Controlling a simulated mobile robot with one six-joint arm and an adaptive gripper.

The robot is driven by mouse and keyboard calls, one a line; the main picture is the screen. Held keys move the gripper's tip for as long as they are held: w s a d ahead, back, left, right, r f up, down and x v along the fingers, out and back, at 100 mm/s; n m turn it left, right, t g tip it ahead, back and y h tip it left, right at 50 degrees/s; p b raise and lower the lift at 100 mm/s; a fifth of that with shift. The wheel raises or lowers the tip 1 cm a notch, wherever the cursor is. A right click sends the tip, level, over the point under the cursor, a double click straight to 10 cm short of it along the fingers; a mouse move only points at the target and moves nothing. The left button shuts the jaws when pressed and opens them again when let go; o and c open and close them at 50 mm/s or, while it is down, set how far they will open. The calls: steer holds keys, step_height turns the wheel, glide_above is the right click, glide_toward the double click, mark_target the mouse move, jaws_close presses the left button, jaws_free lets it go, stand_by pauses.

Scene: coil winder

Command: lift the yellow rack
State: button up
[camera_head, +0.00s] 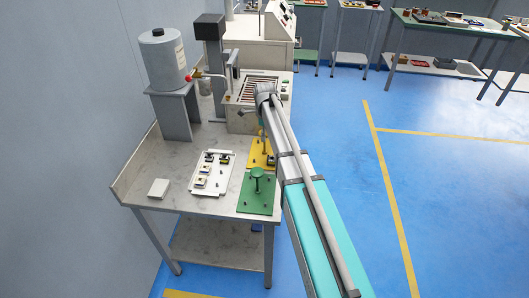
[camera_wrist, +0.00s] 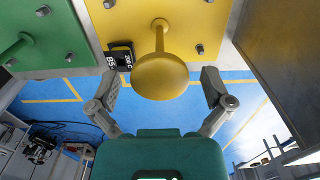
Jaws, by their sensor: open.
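The yellow rack (camera_head: 255,159) lies on the workbench, partly hidden behind my arm in the head view. In the wrist view it is a yellow plate (camera_wrist: 225,20) with pegs and a round yellow knob on a post (camera_wrist: 160,76). A small black part (camera_wrist: 121,57) marked with white characters sits on the plate. My gripper (camera_wrist: 160,86) is open. Its fingers are on either side of the knob, apart from it, with a gap on both sides. In the head view my gripper cannot be made out clearly.
A green rack (camera_head: 258,205) with its own knob lies in front of the yellow one. A white tray (camera_head: 197,189) with small parts and a white box (camera_head: 159,188) lie to the left. A machine (camera_head: 241,121) stands behind. Blue floor (camera_head: 340,150) is open to the right.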

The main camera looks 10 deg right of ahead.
steer(key=c, duration=1.3)
steer(key=shift+r, duration=0.1)
step_height(320, 180, up, 28)
steer(key=p, duration=2.8)
steer(key=shift+f, duration=0.2)
